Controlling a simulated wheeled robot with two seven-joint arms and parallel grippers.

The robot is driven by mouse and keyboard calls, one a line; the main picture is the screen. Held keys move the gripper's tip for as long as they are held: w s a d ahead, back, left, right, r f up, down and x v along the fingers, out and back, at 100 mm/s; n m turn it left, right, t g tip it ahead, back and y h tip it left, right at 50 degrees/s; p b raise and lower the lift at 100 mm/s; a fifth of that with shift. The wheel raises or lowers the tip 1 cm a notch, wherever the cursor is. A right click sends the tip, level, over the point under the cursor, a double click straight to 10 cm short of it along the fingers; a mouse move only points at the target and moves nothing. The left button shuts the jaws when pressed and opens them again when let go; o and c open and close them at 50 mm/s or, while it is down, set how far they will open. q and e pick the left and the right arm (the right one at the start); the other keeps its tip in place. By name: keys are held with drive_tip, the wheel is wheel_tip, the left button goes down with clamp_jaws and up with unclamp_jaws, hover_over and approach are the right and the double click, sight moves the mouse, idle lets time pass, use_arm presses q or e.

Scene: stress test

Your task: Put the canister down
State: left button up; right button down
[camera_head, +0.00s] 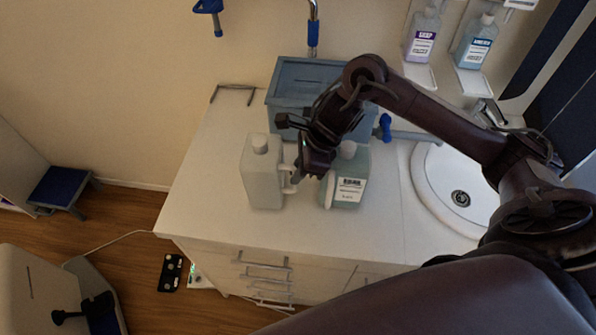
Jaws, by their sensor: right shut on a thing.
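A white canister (262,178) with a capped neck and a side handle stands upright over the white counter (225,215). My right gripper (302,172) comes from the right and is shut on the handle at the canister's right side. The fingers partly hide the handle. I cannot tell whether the canister's base touches the counter. A teal canister (347,192) with a white label stands on the counter just right of the gripper, partly hidden by it. My left gripper is not in view.
A grey-blue box (295,82) stands behind the canisters. A round sink (432,190) lies to the right, under my arm. Soap bottles (423,35) hang on the wall. The counter left of and in front of the white canister is clear. A blue-topped step (62,186) stands on the floor.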

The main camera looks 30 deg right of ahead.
drive_tip(key=shift+f, duration=0.3)
drive_tip(key=c, duration=1.5)
unclamp_jaws()
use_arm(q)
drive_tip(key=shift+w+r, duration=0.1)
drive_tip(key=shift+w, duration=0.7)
use_arm(e)
drive_tip(key=shift+o, duration=0.2)
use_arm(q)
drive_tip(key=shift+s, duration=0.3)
use_arm(e)
drive_tip(key=v, duration=1.2)
